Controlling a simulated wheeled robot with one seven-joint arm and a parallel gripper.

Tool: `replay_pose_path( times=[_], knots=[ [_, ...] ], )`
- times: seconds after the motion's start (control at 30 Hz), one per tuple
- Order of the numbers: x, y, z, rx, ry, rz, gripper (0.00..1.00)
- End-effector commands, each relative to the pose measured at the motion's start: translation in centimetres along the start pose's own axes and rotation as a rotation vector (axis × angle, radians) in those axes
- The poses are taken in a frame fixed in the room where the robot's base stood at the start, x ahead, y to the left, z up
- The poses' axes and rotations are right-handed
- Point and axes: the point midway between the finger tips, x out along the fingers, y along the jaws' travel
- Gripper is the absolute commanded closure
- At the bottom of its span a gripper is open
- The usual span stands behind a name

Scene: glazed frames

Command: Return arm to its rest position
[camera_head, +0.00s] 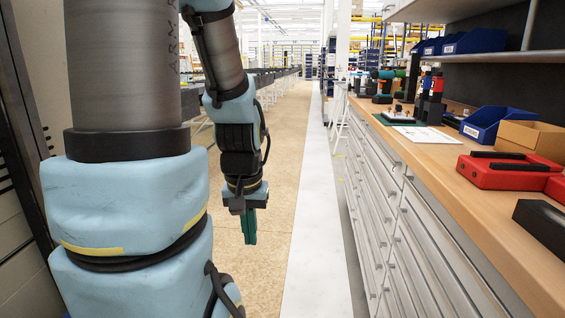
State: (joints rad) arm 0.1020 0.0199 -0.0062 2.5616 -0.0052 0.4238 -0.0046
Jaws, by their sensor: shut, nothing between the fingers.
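My gripper (249,232) hangs at the end of my blue and grey arm, pointing down over the aisle floor. Its greenish fingers are together with nothing between them. It is left of the workbench and apart from everything around it. My large upper arm links fill the left part of the view and hide what is behind them.
A wooden-topped workbench (459,186) with grey drawers (375,190) runs along the right. On it are red cases (497,173), blue bins (492,124), a cardboard box (530,138) and a black block (543,222). The aisle floor (283,140) ahead is clear.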

Motion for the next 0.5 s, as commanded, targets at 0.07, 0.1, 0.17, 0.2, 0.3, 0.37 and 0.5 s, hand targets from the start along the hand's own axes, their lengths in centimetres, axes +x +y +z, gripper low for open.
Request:
replay_pose_path(
  times=[0.07,0.1,0.17,0.2,0.3,0.37,0.5],
  knots=[
    [-3.4,0.0,-0.5,0.000,0.001,0.000,1.00],
    [-4.6,0.0,-0.7,0.000,0.001,0.000,1.00],
    [-6.5,0.0,-1.0,0.000,0.002,0.000,1.00],
    [-7.7,0.1,-1.1,0.000,0.002,0.000,1.00],
    [-10.7,0.1,-1.6,0.001,0.002,0.000,1.00],
    [-12.2,0.1,-1.8,0.001,0.002,0.000,1.00],
    [-14.5,0.1,-2.1,0.001,0.002,0.000,1.00]
  ],
)
